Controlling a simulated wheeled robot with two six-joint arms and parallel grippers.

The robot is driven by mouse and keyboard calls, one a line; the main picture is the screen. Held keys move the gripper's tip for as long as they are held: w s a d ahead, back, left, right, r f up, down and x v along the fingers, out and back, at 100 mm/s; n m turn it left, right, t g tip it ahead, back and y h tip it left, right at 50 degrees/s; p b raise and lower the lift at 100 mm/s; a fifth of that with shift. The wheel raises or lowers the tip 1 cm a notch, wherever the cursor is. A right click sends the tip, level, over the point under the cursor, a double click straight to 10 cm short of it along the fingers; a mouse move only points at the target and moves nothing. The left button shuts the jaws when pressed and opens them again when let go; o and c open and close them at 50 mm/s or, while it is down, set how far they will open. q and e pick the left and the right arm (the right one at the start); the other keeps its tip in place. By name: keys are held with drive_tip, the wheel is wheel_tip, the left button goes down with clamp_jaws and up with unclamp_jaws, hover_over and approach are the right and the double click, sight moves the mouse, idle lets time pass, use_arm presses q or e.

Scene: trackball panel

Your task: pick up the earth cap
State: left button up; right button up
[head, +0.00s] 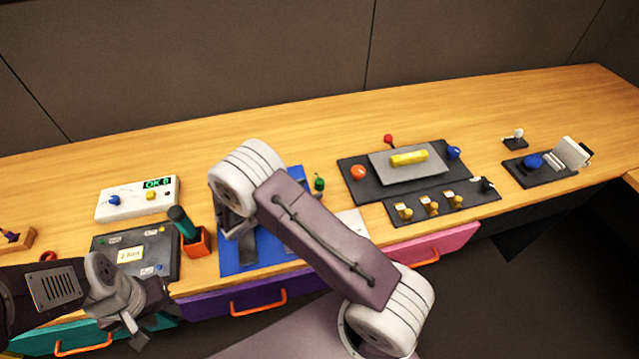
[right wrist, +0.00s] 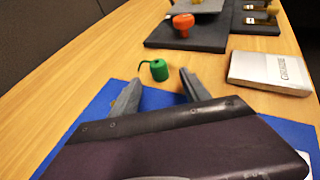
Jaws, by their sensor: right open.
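What looks like the earth cap is a small green cap (right wrist: 159,70) with a dark curved cord at its side, on the wooden top just past the blue mat in the right wrist view. It also shows small in the head view (head: 319,184). My right gripper (right wrist: 159,88) is open and empty, with its two fingers apart and the cap seen beyond and between their tips. In the head view my right arm hides most of this gripper. My left gripper (head: 138,322) hangs over the table's front edge at the lower left, apart from the cap; its jaw opening is unclear.
The blue mat (head: 291,262) lies under my right arm. A black panel with an orange knob (right wrist: 183,22) stands beyond the cap, and a silver labelled box (right wrist: 270,72) lies to its right.

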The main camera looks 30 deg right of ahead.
sight(316, 184)
drive_tip(key=shift+d+r, duration=0.1)
drive_tip(key=shift+d, duration=0.25)
drive_tip(key=x, duration=0.4)
drive_tip(key=shift+w+d, duration=0.2)
drive_tip(key=shift+d, duration=0.15)
drive_tip(key=shift+a+r, duration=0.1)
drive_tip(key=shift+r, duration=0.05)
clamp_jaws()
wheel_tip(316, 184, up, 5)
drive_tip(key=shift+f+p, duration=0.2)
drive_tip(key=shift+p, duration=0.15)
drive_tip(key=s+d+r, duration=0.6)
drive_tip(key=s, duration=0.4)
drive_tip(key=shift+r+g, duration=0.2)
drive_tip(key=shift+g, duration=0.1)
